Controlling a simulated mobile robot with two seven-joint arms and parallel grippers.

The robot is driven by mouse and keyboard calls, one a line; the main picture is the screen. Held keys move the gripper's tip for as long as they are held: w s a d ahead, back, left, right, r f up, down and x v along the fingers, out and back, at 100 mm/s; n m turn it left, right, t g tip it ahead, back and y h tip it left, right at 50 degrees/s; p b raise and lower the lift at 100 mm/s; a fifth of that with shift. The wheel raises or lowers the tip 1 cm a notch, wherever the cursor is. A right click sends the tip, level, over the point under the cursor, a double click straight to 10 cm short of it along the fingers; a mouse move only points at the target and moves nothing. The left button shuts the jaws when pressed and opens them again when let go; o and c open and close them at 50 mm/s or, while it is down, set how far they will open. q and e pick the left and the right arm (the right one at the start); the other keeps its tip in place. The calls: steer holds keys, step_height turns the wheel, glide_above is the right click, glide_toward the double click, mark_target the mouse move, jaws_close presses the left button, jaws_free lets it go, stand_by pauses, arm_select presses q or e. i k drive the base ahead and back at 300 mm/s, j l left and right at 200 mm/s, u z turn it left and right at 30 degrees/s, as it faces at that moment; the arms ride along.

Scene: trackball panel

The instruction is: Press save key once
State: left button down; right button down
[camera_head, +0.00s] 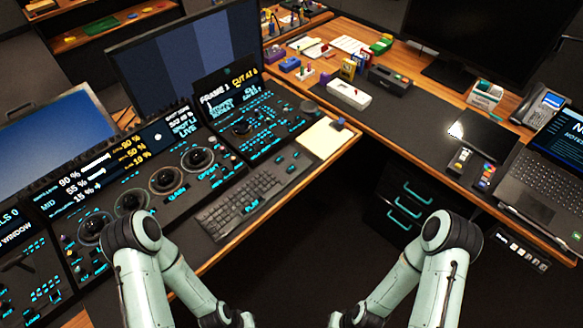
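The trackball panel (219,173) lies on the desk at the left, with several dark trackballs in ring bezels, such as one trackball (198,158) near its upper end. Small cyan-lit keys and labels surround the rings. The lettering is too small to read surely, so I cannot tell which key is the save key. Both my arms show at the bottom of the view, bent with their elbows up, in front of the desk. Neither gripper is in view; the arms run down out of the lower edge.
A keyboard (238,198) lies right of the panel, with a notepad (312,143) beyond. Monitors stand behind the panel. A laptop (545,180), a phone (541,107) and a white box (349,95) are on the right desk. Dark open floor lies between the desks.

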mark_target(293, 169)
steer(key=i+l, duration=0.2)
steer(key=l, duration=0.15)
steer(key=i+l+z, duration=0.1)
steer(key=l, duration=0.25)
steer(key=i+l, duration=0.35)
steer(key=l+z, duration=0.05)
